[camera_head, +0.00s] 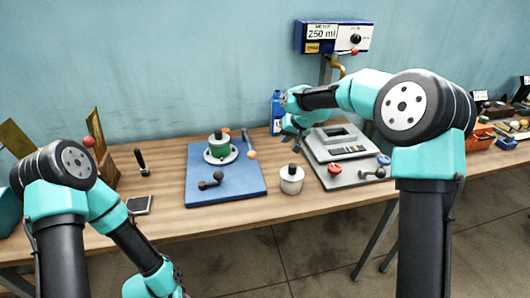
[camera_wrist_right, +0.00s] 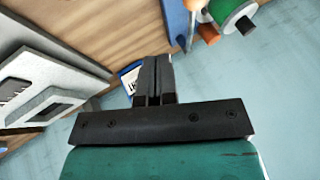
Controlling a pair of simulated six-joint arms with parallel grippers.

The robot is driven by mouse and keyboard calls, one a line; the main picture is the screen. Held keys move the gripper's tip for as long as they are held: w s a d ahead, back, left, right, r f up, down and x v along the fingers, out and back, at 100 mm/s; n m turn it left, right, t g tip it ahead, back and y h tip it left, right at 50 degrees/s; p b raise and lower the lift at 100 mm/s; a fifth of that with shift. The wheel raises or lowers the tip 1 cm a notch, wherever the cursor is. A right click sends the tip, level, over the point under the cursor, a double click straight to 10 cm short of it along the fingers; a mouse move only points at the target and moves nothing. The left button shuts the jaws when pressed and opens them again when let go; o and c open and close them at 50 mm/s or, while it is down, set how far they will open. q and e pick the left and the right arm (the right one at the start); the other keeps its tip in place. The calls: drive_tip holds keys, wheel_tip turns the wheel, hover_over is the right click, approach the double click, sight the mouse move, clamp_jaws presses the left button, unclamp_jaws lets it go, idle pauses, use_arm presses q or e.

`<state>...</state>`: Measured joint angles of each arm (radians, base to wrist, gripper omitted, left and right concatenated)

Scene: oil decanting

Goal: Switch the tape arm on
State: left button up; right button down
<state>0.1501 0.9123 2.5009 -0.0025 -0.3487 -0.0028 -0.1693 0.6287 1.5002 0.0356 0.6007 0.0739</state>
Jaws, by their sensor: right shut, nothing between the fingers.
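A blue board (camera_head: 200,190) on the table carries a green spool (camera_head: 217,145) on a white round base. Beside the spool is a lever with an orange knob (camera_head: 252,155), and in front a black crank (camera_head: 211,180). Which part is the tape arm is not labelled. The spool (camera_wrist_right: 228,8) and an orange handle (camera_wrist_right: 209,33) show at the top of the right wrist view. My right gripper (camera_wrist_right: 152,80) is shut and empty, right of the board in the head view, near a blue bottle (camera_head: 277,112). My left gripper is out of frame.
Right of the board stand a white pot (camera_head: 291,179) with a black knob and a grey machine (camera_head: 335,178) with red and blue knobs. A black-handled lever (camera_head: 141,162) stands left of the board.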

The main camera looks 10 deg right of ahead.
drive_tip(key=shift+f, duration=0.1)
drive_tip(key=w+a+f, duration=0.4)
drive_tip(key=a+f, duration=0.4)
drive_tip(key=f, duration=0.1)
drive_tip(key=shift+w, duration=0.15)
idle(0.4)
drive_tip(key=shift+a, duration=0.1)
